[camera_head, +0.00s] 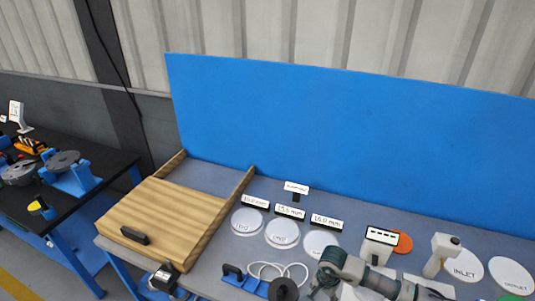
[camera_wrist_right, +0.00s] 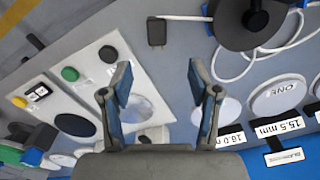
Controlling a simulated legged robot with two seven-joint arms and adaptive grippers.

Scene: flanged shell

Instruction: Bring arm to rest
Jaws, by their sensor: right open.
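My right arm (camera_head: 350,268) reaches in low at the front edge of the bench in the head view; its gripper is not clear there. In the right wrist view, my right gripper (camera_wrist_right: 160,88) has its two blue-padded fingers spread wide with nothing between them. Beyond the fingers is a white panel (camera_wrist_right: 75,88) with coloured buttons and a round recess. I cannot tell the gap between fingertips and panel. My left gripper is not in view. No flanged shell can be made out for certain.
White round discs (camera_head: 283,233) lie in a row before size labels (camera_head: 290,212). A wooden board (camera_head: 165,225) is at left, a blue back panel (camera_head: 340,130) behind. A dark reel (camera_head: 284,289) and white cable (camera_head: 280,268) lie near the arm. INLET disc (camera_head: 465,266) is at right.

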